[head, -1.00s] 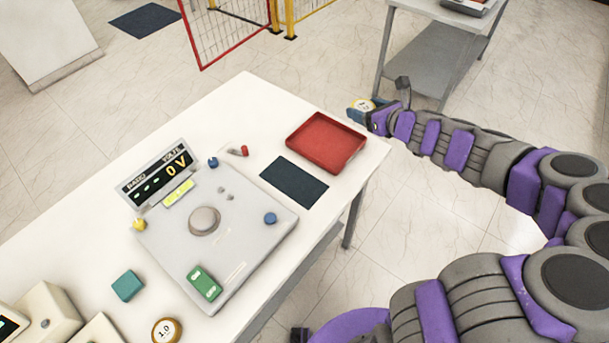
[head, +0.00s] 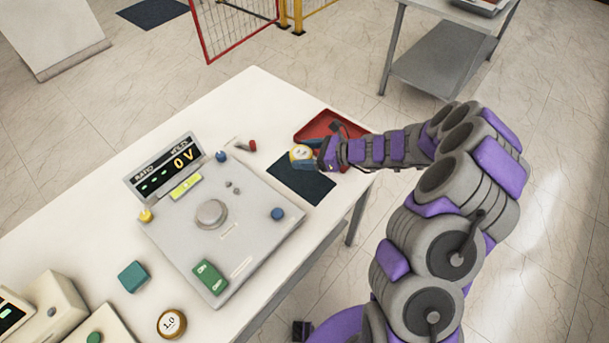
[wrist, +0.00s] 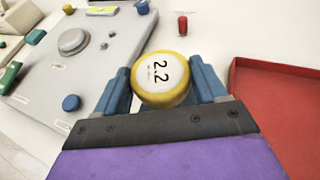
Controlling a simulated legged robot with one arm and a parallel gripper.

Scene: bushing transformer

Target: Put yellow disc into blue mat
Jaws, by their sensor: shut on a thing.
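The yellow disc (wrist: 163,82) has a white face marked 2.2 and sits between the blue fingers of my gripper (wrist: 163,85) in the wrist view. My gripper is shut on it. In the head view the disc (head: 302,153) and my gripper (head: 306,160) are over the far edge of the dark blue mat (head: 298,190). The mat lies flat on the white table, and its far right part is hidden by my gripper. I cannot tell the disc's exact height above it. The wrist view mostly hides the mat.
A red tray (head: 318,128) is just beyond the mat, partly behind my arm. A grey panel (head: 245,235) with knobs and a 0 V display (head: 165,165) is left of it. Another yellow disc (head: 172,323), marked 1.0, lies at the near edge. A small red part (head: 252,146) lies behind.

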